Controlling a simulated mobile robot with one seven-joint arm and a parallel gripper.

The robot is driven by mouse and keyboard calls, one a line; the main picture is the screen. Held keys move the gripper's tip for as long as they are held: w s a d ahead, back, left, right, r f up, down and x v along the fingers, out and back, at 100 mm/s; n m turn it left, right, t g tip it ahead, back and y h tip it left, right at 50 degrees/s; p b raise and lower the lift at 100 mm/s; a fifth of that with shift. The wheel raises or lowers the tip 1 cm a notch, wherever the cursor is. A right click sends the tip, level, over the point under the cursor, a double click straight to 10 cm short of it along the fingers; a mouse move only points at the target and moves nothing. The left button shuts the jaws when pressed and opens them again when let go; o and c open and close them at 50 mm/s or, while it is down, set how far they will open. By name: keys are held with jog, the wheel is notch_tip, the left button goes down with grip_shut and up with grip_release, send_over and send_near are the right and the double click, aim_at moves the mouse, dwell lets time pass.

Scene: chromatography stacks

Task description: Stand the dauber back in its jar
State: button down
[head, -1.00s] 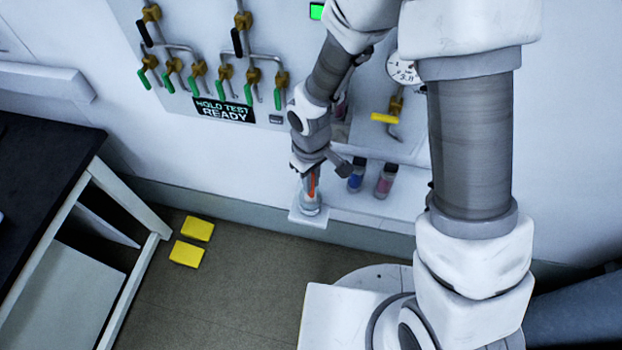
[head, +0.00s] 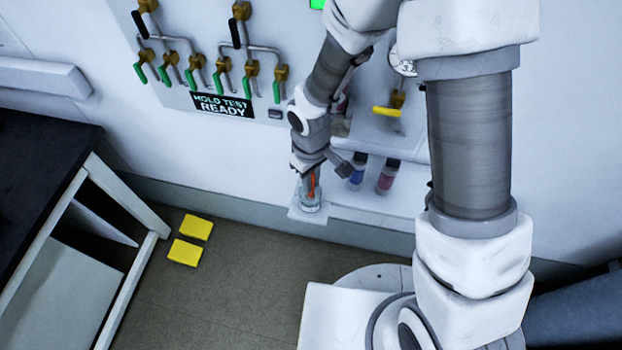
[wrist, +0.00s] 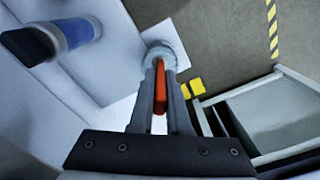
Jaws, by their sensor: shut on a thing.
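The dauber (wrist: 160,88) is a slim orange-red stick held upright between the fingers of my gripper (wrist: 160,74). It also shows as an orange streak in the head view (head: 312,183), where my gripper (head: 311,186) points down. The clear, pale jar (wrist: 158,52) is at the fingertips in the wrist view. In the head view the jar (head: 310,205) stands at the left end of the white shelf, directly below my gripper. The dauber's lower end lines up with the jar's mouth; how deep it sits is hidden.
A blue-filled vial (head: 357,173) and a reddish one (head: 387,178) stand on the shelf right of my gripper. A valve panel (head: 180,40) is on the wall above. A dark-topped table (head: 45,165) is at left. Two yellow blocks (head: 190,240) lie on the floor.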

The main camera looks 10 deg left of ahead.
jog(key=shift+f, duration=0.3)
jog(key=c, duration=0.8)
grip_release()
jog(key=o, duration=0.4)
jog(key=shift+r, duration=0.15)
